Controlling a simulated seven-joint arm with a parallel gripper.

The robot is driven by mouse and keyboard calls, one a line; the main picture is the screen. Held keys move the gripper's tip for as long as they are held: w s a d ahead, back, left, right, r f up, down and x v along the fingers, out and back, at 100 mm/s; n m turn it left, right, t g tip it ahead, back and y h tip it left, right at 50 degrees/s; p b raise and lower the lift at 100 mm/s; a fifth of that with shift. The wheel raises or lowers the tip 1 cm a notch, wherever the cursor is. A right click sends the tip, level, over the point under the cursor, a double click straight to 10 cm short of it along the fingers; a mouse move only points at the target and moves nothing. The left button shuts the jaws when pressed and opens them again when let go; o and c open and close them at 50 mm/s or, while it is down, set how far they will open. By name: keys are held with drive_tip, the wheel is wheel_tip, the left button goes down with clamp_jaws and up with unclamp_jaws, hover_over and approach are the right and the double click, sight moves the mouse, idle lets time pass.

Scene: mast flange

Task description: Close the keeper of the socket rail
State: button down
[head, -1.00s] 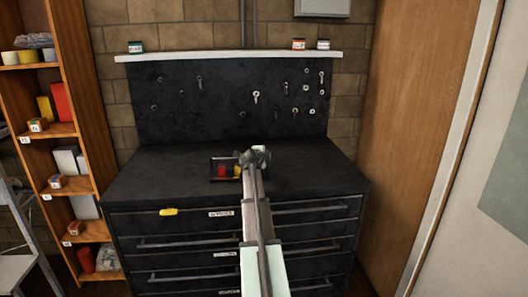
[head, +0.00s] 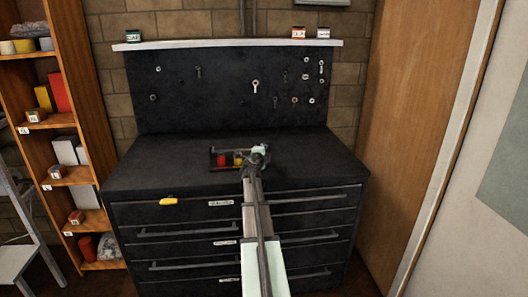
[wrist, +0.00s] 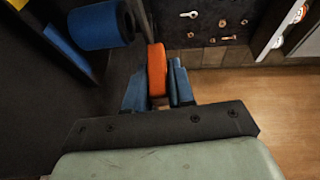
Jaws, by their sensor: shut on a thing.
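The socket rail (head: 212,158), a small dark frame, lies on the black cabinet top in the head view, with a red piece (head: 222,160) and a yellow piece (head: 238,159) in it. My gripper (wrist: 158,85) is at the rail's right end. In the wrist view its blue fingers are closed on an orange bar (wrist: 157,68). I take this bar to be the keeper; whether it is latched cannot be told. A blue cylinder (wrist: 100,26) lies left of the fingers. In the head view my wrist hides the fingertips and the rail's right end.
The cabinet top (head: 150,175) is clear on both sides of the rail. A black pegboard (head: 225,100) with hanging tools stands behind it. A yellow item (head: 168,201) is on the cabinet's front. Shelves (head: 60,125) stand at the left.

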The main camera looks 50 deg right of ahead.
drive_tip(key=shift+d, duration=0.1)
idle(0.3)
drive_tip(key=c, duration=1)
unclamp_jaws()
drive_tip(key=shift+c, duration=0.2)
drive_tip(key=v, duration=1.4)
drive_tip(key=shift+c, duration=0.2)
